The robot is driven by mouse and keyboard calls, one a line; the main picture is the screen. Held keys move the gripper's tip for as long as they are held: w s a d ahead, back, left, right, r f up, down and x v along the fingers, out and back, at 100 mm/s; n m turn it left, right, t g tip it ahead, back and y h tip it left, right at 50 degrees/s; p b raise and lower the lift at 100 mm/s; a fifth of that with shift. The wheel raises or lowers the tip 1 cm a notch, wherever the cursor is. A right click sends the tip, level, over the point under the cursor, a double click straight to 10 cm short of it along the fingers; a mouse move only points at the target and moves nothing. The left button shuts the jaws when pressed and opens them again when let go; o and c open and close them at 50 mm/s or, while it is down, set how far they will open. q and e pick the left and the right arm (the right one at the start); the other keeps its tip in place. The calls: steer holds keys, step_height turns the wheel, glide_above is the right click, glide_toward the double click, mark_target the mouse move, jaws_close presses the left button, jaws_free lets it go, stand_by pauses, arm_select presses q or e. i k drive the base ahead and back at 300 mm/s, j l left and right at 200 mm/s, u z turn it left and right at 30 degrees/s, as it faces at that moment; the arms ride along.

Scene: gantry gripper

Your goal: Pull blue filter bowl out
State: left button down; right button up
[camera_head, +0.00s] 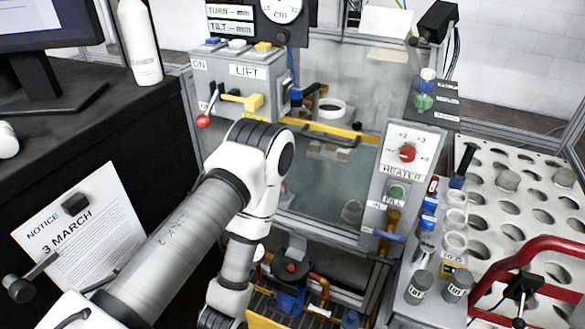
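A blue bowl-shaped part (290,300), which looks like the filter bowl, sits low in the open bay under the machine. It is below a dark fitting with a red knob (291,268). Brass-coloured pipe parts are close on its right. It is small in the picture, and I cannot tell how it is fastened. My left arm reaches in from the lower left and bends down in front of the machine. Its wrist is at the bottom edge, left of the blue bowl, and the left gripper is not visible. My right arm and gripper are out of view.
Above the bay is a clear-walled tank (330,185) with a yellow bar. A LIFT box (240,85) and HEATER panel (408,155) flank it. A perforated white rack (510,215) and red frame (530,245) stand right. A dark desk (90,120) fills the left.

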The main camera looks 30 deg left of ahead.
mark_target(290, 299)
steer(key=u, duration=1.2)
